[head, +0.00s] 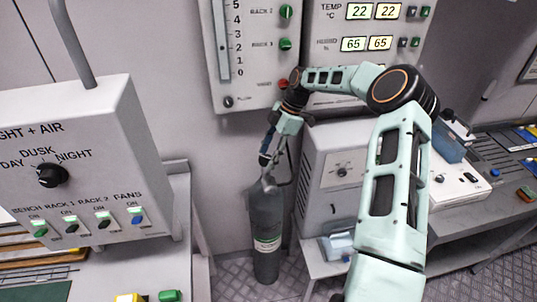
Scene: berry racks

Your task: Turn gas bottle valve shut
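A dark grey gas bottle (267,220) with a pale label stands upright on the floor, between the left bench and the grey cabinet. Its top fitting (268,183) is small, and the valve there is partly hidden by my gripper. My gripper (267,160) points down just above the bottle's top, at or very near the valve. I cannot tell whether its fingers touch the valve or are closed on it. The valve's setting is too small to read.
A control box (70,170) with a dial and switches stands at the left. A wall panel (250,50) with gauge and knobs is behind the arm. A grey cabinet (330,170) stands close right of the bottle. Patterned floor (235,280) shows around the bottle's base.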

